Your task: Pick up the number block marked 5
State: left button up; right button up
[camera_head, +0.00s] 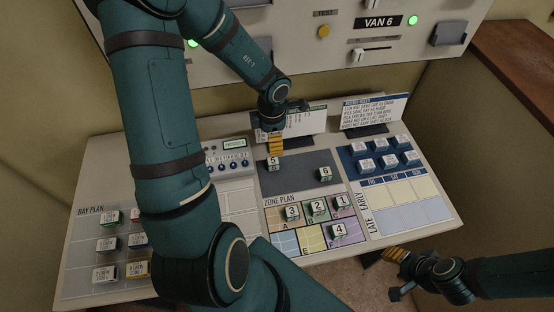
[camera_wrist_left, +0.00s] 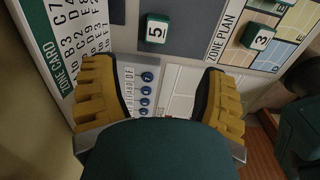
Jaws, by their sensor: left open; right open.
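The number block marked 5 (camera_head: 273,164) stands on the dark grey panel at the middle of the console. It also shows in the left wrist view (camera_wrist_left: 157,30), ahead of the fingers and apart from them. My left gripper (camera_head: 275,145) is just behind the block in the head view, above the console. In the left wrist view its yellow fingers (camera_wrist_left: 160,75) are spread wide with nothing between them. My right gripper (camera_head: 396,254) is open and empty off the console's right front edge.
Block 6 (camera_head: 325,174) stands on the same grey panel, to the right. Blocks 3 (camera_head: 291,212), 2 (camera_head: 317,207), 1 (camera_head: 342,202) and 4 (camera_head: 338,231) are on the zone plan. A card stands behind the panel. A row of blue knobs (camera_wrist_left: 146,92) is below my left gripper.

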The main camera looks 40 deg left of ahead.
aim_at(273, 161)
pick_arm(q)
notch_tip(273, 161, down, 7)
jog(key=shift+f+b, duration=0.2)
jog(key=shift+b, duration=0.95)
jog(key=f+b, duration=0.1)
jog(key=f, duration=0.1)
jog(key=f+b, duration=0.1)
jog(key=f, duration=0.2)
jog(key=shift+w+a, duration=0.15)
jog(key=shift+a, duration=0.05)
jog(key=c, duration=1.1)
